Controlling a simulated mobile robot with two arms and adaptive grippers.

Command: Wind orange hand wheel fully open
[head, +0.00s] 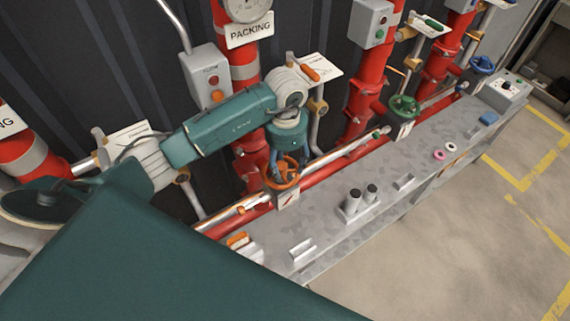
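The orange hand wheel (283,184) sits on a valve at the back edge of the grey bench, near the middle of the head view. My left gripper (295,163) points down from above at the far side of the wheel. Its fingertips are small and partly lost against the wheel and the red pipe. I cannot tell whether they touch the rim or how far apart they are. My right gripper is not in the view.
A green hand wheel (404,108) and a blue one (482,65) stand further along the bench (345,229). Red pipes and grey switch boxes line the wall behind. Two dark-topped cylinders (352,200) stand on the bench. Floor at the right is clear.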

